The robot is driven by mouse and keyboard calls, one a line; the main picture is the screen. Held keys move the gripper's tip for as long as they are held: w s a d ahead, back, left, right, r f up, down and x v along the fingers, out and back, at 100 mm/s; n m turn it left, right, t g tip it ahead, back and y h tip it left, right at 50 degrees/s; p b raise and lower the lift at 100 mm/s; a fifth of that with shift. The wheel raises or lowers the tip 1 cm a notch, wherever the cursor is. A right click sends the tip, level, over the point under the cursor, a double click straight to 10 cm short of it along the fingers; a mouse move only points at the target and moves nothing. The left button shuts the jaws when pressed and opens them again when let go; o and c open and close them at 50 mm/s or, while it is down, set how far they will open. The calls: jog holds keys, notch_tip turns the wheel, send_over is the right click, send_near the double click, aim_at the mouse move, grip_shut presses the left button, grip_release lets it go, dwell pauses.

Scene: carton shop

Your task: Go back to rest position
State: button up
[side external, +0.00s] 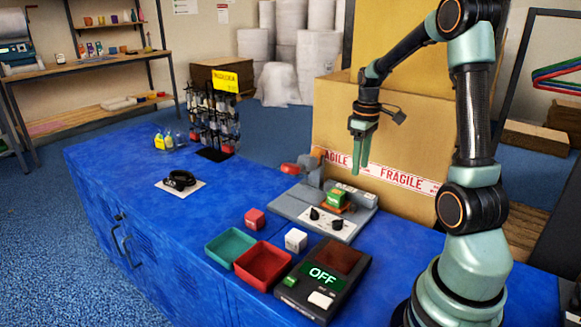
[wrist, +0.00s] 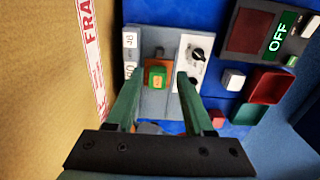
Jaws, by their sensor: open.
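My gripper (side external: 361,168) hangs in the air, fingers down, above the back of the grey fixture (side external: 290,207). In the wrist view my gripper (wrist: 159,80) is open, its green fingers apart with nothing held between them. A green-topped block with orange around it (side external: 336,200) sits in the fixture. It also shows beyond and between the fingers in the wrist view (wrist: 156,78), clear of them as far as I can tell.
A red block (side external: 255,218), a white block (side external: 296,239), a green tray (side external: 230,247), a red tray (side external: 264,265) and a black device reading OFF (side external: 318,278) stand in front. A large carton (side external: 400,140) stands close behind. The blue bench (side external: 130,165) is mostly clear at left.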

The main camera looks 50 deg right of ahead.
jog(key=s+a+r+t, duration=0.1)
jog(key=a+r, duration=0.3)
jog(key=a, duration=0.9)
jog(key=a+r+t, duration=0.4)
jog(key=a+r, duration=0.1)
jog(key=a, duration=0.8)
jog(key=shift+s+a+r+t, duration=0.2)
jog(key=shift+s+r+t, duration=0.1)
jog(key=shift+s, duration=0.1)
